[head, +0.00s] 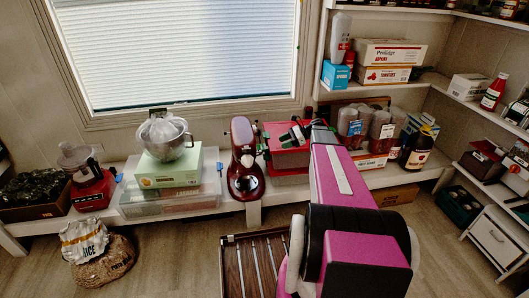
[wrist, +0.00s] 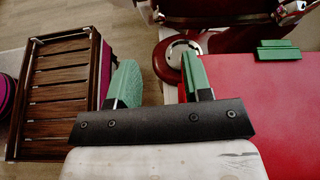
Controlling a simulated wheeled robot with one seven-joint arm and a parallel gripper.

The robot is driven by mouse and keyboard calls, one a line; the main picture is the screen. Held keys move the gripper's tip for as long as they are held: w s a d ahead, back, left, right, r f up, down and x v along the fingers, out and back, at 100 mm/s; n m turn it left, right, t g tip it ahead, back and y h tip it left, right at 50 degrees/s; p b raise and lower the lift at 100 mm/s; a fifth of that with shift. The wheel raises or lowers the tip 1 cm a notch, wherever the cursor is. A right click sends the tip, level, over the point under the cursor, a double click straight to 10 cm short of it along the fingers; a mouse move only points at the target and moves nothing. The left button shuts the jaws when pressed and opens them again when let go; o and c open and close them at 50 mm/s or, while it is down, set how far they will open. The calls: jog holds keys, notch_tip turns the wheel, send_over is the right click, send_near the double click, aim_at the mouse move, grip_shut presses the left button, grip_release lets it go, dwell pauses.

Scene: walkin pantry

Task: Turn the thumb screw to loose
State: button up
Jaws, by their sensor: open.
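My gripper (wrist: 158,64) is open and empty, its green fingers spread apart. In the head view my gripper (head: 291,137) is over the left part of a red box on the bench. A dark red stand mixer (head: 242,172) stands just left of that box. In the wrist view the mixer (wrist: 228,10) shows at the top, beyond the fingertips, with a round silver part (wrist: 182,52) and small silver fittings at its sides. I cannot tell which fitting, if any, is the thumb screw. No finger visibly touches the mixer.
The red box (wrist: 275,110) lies right of the fingers, with a green clip (wrist: 278,50) on it. A slatted wooden crate (wrist: 55,95) is on the floor side. Left of the mixer are a clear bin (head: 172,204) and a green box (head: 165,170). Jars (head: 383,128) stand to the right.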

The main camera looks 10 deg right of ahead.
jog(key=x, duration=1)
jog(key=shift+a, duration=0.25)
jog(key=shift+f, duration=0.15)
grip_shut()
